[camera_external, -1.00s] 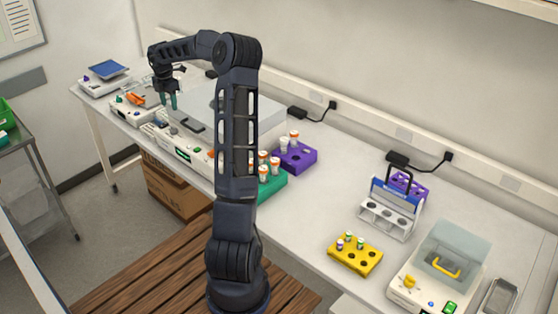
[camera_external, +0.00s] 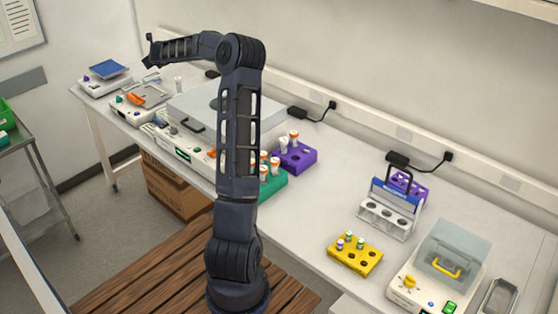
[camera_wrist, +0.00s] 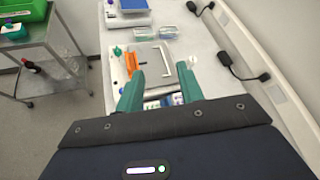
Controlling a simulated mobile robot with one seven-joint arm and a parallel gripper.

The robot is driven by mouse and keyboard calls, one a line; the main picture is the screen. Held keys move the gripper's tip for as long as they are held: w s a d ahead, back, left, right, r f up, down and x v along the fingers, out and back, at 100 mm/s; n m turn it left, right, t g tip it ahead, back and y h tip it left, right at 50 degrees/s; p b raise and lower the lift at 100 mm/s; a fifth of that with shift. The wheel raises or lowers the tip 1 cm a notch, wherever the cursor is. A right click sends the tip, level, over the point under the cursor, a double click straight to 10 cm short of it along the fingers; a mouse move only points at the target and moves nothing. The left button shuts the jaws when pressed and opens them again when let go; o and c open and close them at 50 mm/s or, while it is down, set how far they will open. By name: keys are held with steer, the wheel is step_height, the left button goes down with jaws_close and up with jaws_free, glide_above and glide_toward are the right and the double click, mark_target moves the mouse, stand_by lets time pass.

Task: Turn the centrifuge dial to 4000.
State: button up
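A large white machine with a grey lid (camera_external: 222,103) and a dark handle stands on the bench left of centre in the external view. It has a lit green display (camera_external: 183,155) on its front panel; it looks like the centrifuge. Its dial is not clear, and the setting cannot be read. My arm hides part of its right side. My gripper (camera_wrist: 160,72) shows in the wrist view as two green fingers, spread apart with nothing between them. It is raised above the bench's far left part, away from the machine's panel. The fingers are not visible in the external view.
A device with a grey plate and orange part (camera_external: 148,93) and a blue-topped scale (camera_external: 107,69) stand at far left. Green, purple (camera_external: 295,155) and yellow (camera_external: 354,256) racks hold tubes. A white device with a yellow handle (camera_external: 442,264) stands at right. A cart (camera_wrist: 45,62) stands left.

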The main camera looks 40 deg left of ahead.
steer(key=s+a+r+n+g+y, duration=0.2)
steer(key=s+n+g, duration=0.5)
steer(key=n, duration=0.5)
steer(key=s+d+f+n+g+h, duration=0.4)
steer(key=s+n, duration=0.3)
steer(key=n, duration=0.4)
steer(key=n+t+h, duration=0.7)
steer(key=n+h, duration=0.3)
steer(key=n, duration=0.3)
glide_toward(173, 127)
step_height(173, 127, down, 8)
steer(key=shift+w+a+f, duration=0.15)
steer(key=shift+w+f, duration=0.05)
steer(key=shift+f, duration=0.05)
steer(key=shift+c, duration=0.4)
